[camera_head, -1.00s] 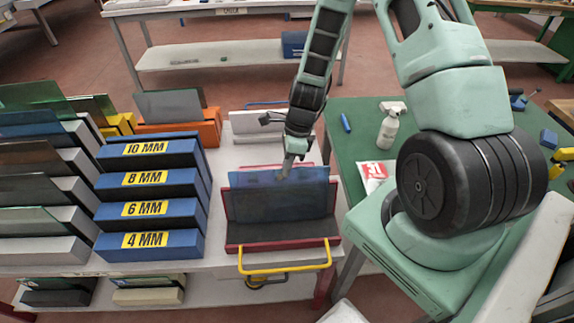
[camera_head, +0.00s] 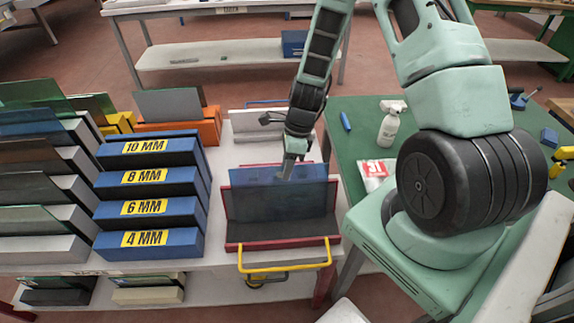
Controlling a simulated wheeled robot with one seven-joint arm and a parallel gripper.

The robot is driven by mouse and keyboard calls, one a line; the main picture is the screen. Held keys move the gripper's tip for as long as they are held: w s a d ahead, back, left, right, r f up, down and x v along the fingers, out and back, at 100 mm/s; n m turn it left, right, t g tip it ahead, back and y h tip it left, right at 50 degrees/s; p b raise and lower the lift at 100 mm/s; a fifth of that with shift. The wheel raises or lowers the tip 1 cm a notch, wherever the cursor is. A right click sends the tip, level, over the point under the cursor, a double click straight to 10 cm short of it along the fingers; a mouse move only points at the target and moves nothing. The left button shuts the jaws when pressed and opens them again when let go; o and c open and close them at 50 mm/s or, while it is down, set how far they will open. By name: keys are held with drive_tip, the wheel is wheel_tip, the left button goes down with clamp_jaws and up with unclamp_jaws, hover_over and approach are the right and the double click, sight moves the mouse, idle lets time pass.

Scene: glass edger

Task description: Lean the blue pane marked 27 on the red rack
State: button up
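The blue pane (camera_head: 262,190) is upright and leaning back slightly on the red rack (camera_head: 232,246), which has a dark face and a yellow handle in front. No number can be read on the pane. My gripper (camera_head: 288,172) is at the pane's top edge, right of its middle. Its fingertips overlap the edge. The fingers are small and partly hidden, so I cannot tell whether they grip the pane.
Blue stepped racks labelled 4 to 10 MM (camera_head: 150,208) stand to the left, with more glass racks beyond. An orange rack (camera_head: 205,130) and a white rack (camera_head: 246,122) are behind. A green table (camera_head: 350,150) with a spray bottle (camera_head: 391,126) is to the right.

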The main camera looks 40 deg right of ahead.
drive_tip(key=b+v, duration=0.1)
drive_tip(key=v, duration=1.6)
drive_tip(key=shift+r+b, duration=0.2)
drive_tip(key=shift+b, duration=0.2)
